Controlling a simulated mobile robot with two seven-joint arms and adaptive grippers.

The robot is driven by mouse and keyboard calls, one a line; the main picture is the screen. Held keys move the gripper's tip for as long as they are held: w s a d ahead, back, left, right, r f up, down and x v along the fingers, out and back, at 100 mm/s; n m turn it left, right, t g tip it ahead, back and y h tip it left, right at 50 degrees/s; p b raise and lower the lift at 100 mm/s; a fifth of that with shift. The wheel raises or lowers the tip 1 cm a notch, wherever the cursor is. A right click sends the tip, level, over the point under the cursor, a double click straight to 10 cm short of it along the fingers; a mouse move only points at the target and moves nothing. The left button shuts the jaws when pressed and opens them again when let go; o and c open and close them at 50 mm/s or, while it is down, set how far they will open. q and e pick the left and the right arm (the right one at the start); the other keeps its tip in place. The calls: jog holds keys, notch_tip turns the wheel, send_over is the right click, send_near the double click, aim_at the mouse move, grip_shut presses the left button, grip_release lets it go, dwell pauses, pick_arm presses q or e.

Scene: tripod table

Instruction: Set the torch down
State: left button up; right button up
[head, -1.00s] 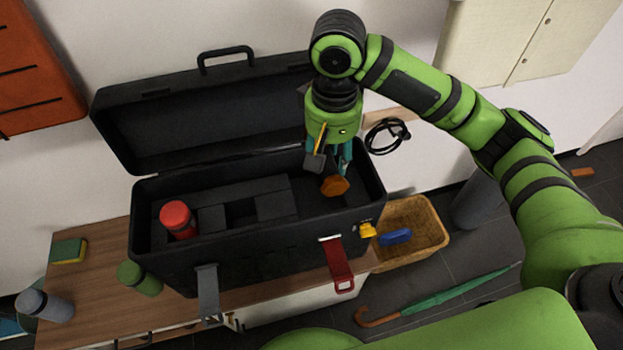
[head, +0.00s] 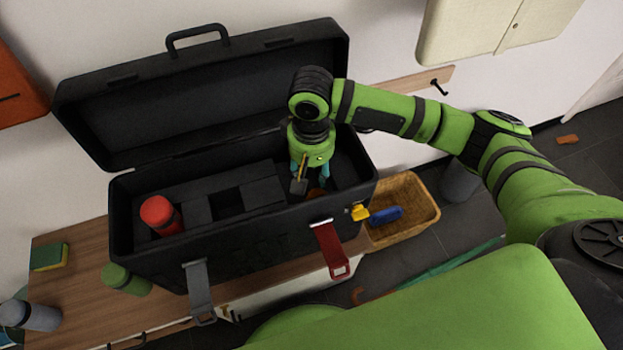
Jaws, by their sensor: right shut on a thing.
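The open black toolbox (head: 245,236) stands on a wooden bench top, with its lid tilted back against the wall. My right gripper (head: 309,184) reaches down inside the right part of the toolbox. A red cylinder (head: 160,214) stands in the left part of the toolbox. My left gripper is not in view.
A wicker basket (head: 413,227) with a blue thing (head: 385,215) is right of the toolbox. A red latch (head: 329,248) hangs at the front.

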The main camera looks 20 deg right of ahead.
aim_at(312, 181)
notch_tip(312, 181, down, 3)
jog(key=shift+f, duration=0.4)
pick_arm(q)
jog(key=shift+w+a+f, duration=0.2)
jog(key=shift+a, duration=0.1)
pick_arm(e)
jog(key=o, duration=1.3)
jog(key=shift+f, duration=0.15)
jog(key=shift+c, duration=0.2)
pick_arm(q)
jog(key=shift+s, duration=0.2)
